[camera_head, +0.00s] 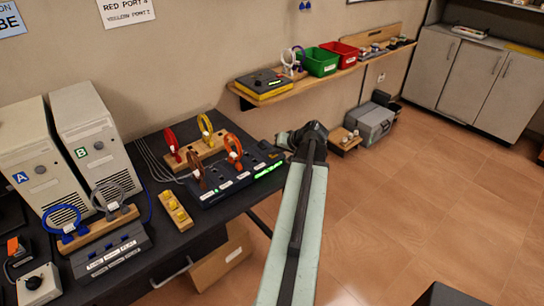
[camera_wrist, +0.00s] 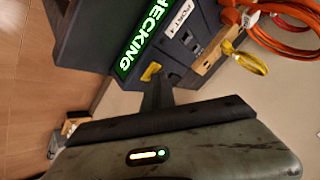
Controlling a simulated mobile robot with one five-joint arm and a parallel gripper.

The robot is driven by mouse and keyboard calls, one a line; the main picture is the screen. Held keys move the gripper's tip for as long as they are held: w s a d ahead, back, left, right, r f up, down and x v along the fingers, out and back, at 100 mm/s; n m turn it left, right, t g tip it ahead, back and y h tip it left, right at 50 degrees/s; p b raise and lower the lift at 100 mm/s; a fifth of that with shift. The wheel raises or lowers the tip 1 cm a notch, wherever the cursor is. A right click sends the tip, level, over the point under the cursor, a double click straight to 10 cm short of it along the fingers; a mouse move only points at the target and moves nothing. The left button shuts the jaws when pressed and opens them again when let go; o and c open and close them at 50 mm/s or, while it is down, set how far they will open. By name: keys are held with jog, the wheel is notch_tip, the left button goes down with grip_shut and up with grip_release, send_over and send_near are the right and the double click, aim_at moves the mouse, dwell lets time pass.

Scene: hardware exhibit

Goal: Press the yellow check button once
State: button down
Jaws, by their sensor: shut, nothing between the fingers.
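The dark port panel (camera_head: 215,190) lies on the desk, with a lit green display near its right end. In the wrist view the display (camera_wrist: 143,38) reads "CHECKING". The small yellow check button (camera_wrist: 151,71) sits on the panel beside the display, right at the tips of my fingers. I cannot tell whether the fingers touch it or how far it is pushed in. My gripper (camera_wrist: 156,92) is shut and empty. In the head view my gripper (camera_head: 284,139) is at the panel's right end and hides the button.
Red, yellow and orange cable loops (camera_head: 205,130) stand on a wooden rack behind and on the panel. Two computer towers (camera_head: 90,140) stand at left. A wooden block with yellow pieces (camera_head: 175,210) lies in front. A wall shelf (camera_head: 300,85) holds bins. The floor at right is open.

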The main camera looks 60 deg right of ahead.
aim_at(276, 157)
jog(key=shift+r, duration=0.1)
jog(key=shift+r+p, duration=0.75)
jog(key=shift+p, duration=0.05)
notch_tip(276, 157, up, 5)
jog(key=p, duration=0.5)
jog(key=shift+s+f, duration=0.1)
jog(key=shift+s, duration=0.05)
dwell(0.4)
